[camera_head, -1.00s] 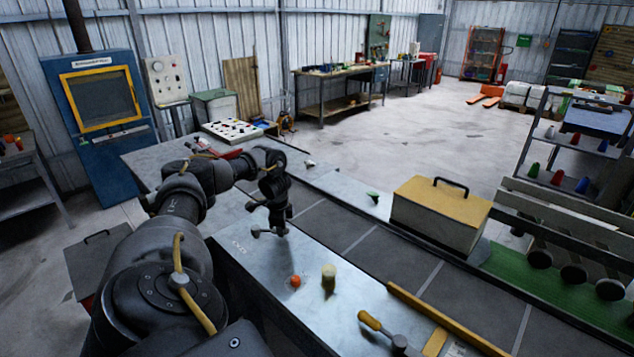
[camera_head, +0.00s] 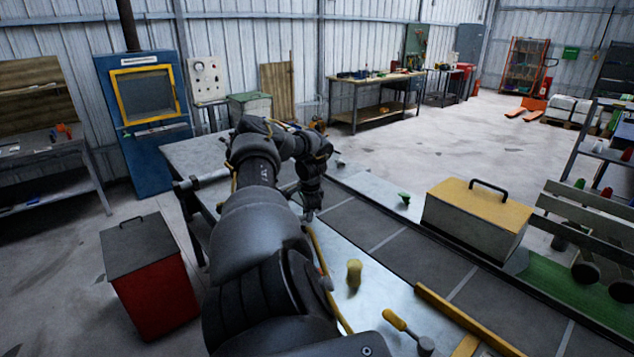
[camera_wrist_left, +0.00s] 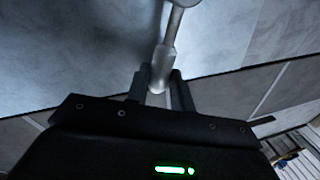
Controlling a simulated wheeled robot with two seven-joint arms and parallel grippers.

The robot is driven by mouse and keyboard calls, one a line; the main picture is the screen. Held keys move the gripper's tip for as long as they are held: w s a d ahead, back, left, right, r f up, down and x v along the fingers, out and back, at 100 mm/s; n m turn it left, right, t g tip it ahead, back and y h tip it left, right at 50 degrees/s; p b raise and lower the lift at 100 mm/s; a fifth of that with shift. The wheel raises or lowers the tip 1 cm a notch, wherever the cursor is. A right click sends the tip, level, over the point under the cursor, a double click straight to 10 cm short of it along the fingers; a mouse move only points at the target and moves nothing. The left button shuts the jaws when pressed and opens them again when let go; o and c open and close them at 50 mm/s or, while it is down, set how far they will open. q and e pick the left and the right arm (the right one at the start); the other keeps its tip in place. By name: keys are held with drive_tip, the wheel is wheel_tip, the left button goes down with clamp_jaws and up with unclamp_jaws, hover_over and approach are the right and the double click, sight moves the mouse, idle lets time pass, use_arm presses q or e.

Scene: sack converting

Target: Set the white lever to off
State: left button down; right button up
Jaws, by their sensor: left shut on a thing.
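The white lever (camera_wrist_left: 171,45) shows in the left wrist view as a pale rod with a thicker end, reaching down from the top edge. My left gripper (camera_wrist_left: 160,72) is shut on that thicker end, one dark finger on each side. In the head view my left gripper (camera_head: 309,212) points down at the metal bench top (camera_head: 380,297), beside the dark belt (camera_head: 345,228). My arm hides the lever there. The on and off marks cannot be read. My right gripper is not in view.
A yellow knob (camera_head: 354,273) and a yellow-handled tool (camera_head: 397,321) are on the bench. A green knob (camera_head: 404,198) is beyond the belt. A yellow-lidded box (camera_head: 478,215) stands at the right. A red bin (camera_head: 155,285) is on the floor at left.

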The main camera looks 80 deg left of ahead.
use_arm(q)
drive_tip(key=shift+s+a+r, duration=0.1)
drive_tip(key=c, duration=1.2)
unclamp_jaws()
drive_tip(key=shift+c, duration=0.2)
wheel_tip(320, 180, up, 10)
drive_tip(key=d+b, duration=0.2)
drive_tip(key=shift+r, duration=0.2)
drive_tip(key=shift+w+d, duration=0.1)
drive_tip(key=shift+w, duration=0.1)
